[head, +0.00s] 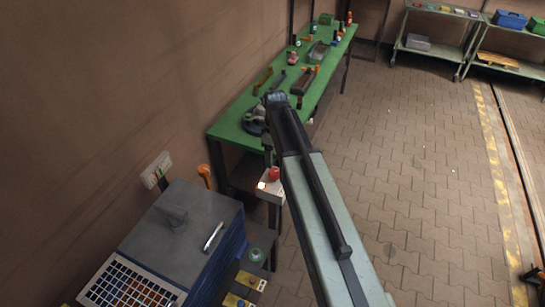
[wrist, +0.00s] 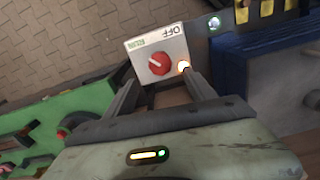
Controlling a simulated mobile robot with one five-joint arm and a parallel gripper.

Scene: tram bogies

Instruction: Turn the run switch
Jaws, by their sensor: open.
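In the head view the red knob (head: 274,173) is on the small box beside my arm, which partly hides the box. My gripper is not clearly visible there.
A green workbench (head: 228,130) with several tools stands along the wall beyond the switch. A dark blue cabinet with a grey top (head: 205,205) is at the lower left. Paved floor (head: 400,160) is clear to the right, with shelves (head: 435,45) at the back.

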